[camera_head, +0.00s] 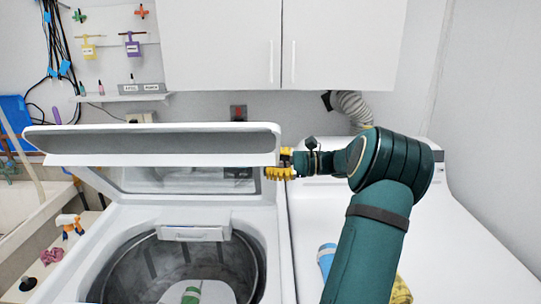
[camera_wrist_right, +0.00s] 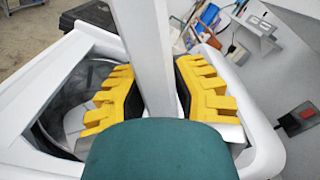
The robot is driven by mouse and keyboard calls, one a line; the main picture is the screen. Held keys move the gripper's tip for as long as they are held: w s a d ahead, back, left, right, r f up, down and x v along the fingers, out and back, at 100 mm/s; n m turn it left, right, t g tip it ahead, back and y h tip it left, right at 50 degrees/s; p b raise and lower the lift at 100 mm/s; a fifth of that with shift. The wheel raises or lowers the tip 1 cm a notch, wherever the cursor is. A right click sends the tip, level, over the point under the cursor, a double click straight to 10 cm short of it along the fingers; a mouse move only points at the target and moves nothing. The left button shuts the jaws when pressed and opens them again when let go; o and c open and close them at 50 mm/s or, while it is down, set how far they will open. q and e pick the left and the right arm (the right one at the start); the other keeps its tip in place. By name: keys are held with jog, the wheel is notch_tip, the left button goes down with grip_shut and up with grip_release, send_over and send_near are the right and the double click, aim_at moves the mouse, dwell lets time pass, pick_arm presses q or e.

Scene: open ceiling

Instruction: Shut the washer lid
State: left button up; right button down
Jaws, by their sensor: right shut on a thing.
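The washer (camera_head: 265,225) stands at the left centre of the head view with its drum (camera_head: 135,268) uncovered. Its white lid (camera_head: 150,143) is raised, with a grey panel on it. My right gripper (camera_head: 281,165) reaches in from the right to the lid's right edge. In the right wrist view the lid's edge (camera_wrist_right: 145,45) runs between the yellow fingers of the right gripper (camera_wrist_right: 155,92), which is shut on it. The fingers' contact is partly hidden by my green wrist. My left gripper is not in view.
A white machine (camera_head: 460,245) stands to the right, with a blue item (camera_head: 326,258) and a yellow cloth (camera_head: 401,291) near my right arm. White cabinets (camera_head: 340,45) hang above. A sink (camera_head: 25,205) is at the left. A green-and-white thing (camera_head: 192,294) is in the drum.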

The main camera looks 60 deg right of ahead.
jog(key=shift+s+a+f, duration=0.3)
jog(key=shift+a+f, duration=0.3)
jog(key=shift+a, duration=0.1)
jog(key=shift+s+a+f, duration=0.25)
jog(key=shift+a+f, duration=0.3)
jog(key=shift+a, duration=0.15)
